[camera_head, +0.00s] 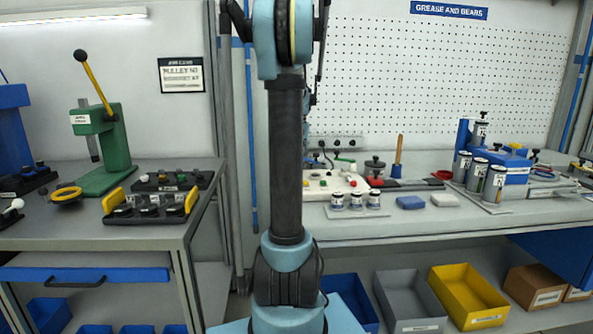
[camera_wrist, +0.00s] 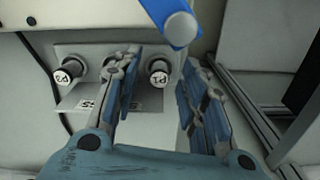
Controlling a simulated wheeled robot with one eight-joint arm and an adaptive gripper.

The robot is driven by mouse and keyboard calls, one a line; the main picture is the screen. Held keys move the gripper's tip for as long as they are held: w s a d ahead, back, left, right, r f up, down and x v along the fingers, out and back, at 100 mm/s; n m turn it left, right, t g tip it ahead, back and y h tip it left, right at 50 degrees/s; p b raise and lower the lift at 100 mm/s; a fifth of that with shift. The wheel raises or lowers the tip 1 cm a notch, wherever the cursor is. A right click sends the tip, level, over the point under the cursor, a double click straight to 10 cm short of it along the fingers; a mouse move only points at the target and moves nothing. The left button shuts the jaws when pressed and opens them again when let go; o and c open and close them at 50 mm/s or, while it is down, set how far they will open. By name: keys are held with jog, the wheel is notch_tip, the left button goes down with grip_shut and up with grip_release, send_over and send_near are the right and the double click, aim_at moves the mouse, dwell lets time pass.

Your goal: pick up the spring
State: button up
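I cannot make out a spring for certain in either view. My gripper (camera_wrist: 161,78) shows in the wrist view with its two fingers apart and nothing between the tips. Beyond the left finger, a pale bracket (camera_wrist: 95,60) carries two dark pegs with white labelled ends: a left peg (camera_wrist: 68,74) and a right peg (camera_wrist: 158,74). The right peg appears between the fingertips in the picture, apparently beyond them. In the head view my arm rises through the middle and hides part of the bench; my gripper cannot be seen clearly there.
In the head view, a green press (camera_head: 104,150) stands left. The right bench (camera_head: 440,227) holds white-topped jars (camera_head: 355,200) and grease canisters (camera_head: 478,175). A yellow bin (camera_head: 465,295) sits below.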

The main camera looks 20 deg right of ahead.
jog(key=shift+a, duration=0.1)
jog(key=c, duration=0.7)
